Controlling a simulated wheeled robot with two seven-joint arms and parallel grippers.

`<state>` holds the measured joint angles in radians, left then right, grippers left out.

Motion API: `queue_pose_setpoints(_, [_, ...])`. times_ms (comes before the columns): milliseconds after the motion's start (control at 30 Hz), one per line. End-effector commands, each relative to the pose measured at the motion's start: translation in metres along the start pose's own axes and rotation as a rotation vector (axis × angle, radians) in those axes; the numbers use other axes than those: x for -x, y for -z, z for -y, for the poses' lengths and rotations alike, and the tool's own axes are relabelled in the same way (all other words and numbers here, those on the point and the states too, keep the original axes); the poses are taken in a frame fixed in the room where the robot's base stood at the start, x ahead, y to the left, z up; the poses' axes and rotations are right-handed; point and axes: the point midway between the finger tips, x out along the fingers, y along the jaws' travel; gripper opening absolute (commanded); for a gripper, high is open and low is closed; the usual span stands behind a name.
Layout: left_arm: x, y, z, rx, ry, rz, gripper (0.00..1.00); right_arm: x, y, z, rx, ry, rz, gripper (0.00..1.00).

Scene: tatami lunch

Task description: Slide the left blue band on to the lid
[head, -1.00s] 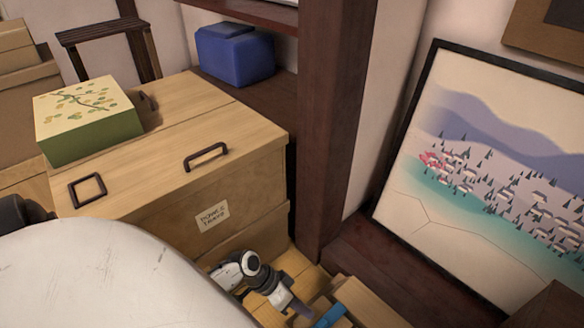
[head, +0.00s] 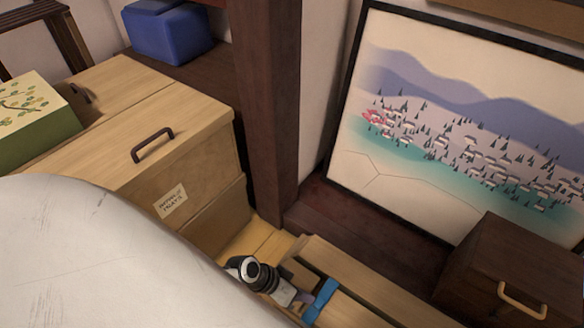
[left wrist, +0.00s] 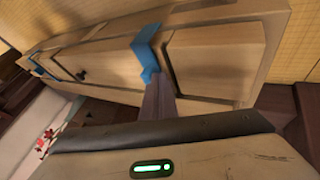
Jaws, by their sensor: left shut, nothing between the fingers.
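A long pale wooden box (head: 352,274) lies low at the bottom of the head view. A bright blue band (head: 320,301) sits across it. In the left wrist view the blue band (left wrist: 147,48) bends over the edge of the box (left wrist: 215,52), and a second blue band (left wrist: 40,67) shows near its far left end. My left gripper (head: 306,298) is shut and empty, with its fingertips at the near band's lower end; they also show in the left wrist view (left wrist: 155,82). Whether they touch it I cannot tell. Which panel is the lid is unclear. My right gripper is out of view.
A wooden chest (head: 150,115) with dark handles stands at left, with a green patterned box (head: 35,120) on top. A dark post (head: 268,110) rises behind. A dark drawer box (head: 510,265) stands at right, below a framed landscape picture (head: 450,130).

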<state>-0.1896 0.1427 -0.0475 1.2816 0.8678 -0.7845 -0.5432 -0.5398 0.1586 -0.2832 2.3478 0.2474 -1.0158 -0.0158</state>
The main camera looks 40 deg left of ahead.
Motion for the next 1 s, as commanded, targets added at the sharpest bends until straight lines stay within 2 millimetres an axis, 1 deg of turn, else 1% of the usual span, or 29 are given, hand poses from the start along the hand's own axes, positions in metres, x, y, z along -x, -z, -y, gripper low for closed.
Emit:
queue_pose_setpoints(33, [-0.004,0.001,-0.012,0.0,-0.003,0.0,0.0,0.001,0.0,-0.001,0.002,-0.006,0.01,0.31])
queue_pose_setpoints(100, [-0.01,0.001,-0.021,-0.001,-0.003,0.001,0.0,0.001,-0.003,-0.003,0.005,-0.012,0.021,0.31])
queue_pose_setpoints(200, [-0.014,0.001,-0.028,-0.003,-0.002,0.0,0.0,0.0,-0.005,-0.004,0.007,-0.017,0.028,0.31])
queue_pose_setpoints(533, [-0.017,0.001,-0.032,-0.004,-0.006,0.001,0.0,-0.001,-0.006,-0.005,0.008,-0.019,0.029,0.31])
queue_pose_setpoints(667, [-0.016,0.0,-0.028,-0.005,-0.006,0.002,0.0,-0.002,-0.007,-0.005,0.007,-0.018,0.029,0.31])
queue_pose_setpoints(767, [-0.011,0.001,-0.017,-0.009,-0.003,0.003,0.0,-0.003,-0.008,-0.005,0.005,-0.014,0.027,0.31])
queue_pose_setpoints(900, [0.0,0.001,0.009,-0.014,0.001,0.006,0.0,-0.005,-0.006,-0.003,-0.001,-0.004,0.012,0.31])
queue_pose_setpoints(933, [0.011,0.003,0.008,-0.015,0.001,0.006,0.0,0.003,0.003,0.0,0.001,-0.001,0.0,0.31])
queue_pose_setpoints(967, [0.022,0.004,0.005,-0.014,0.0,0.006,0.0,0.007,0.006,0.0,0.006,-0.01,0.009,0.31])
queue_pose_setpoints(1000, [0.033,0.004,0.004,-0.014,0.0,0.006,0.0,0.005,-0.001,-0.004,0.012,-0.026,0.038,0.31])
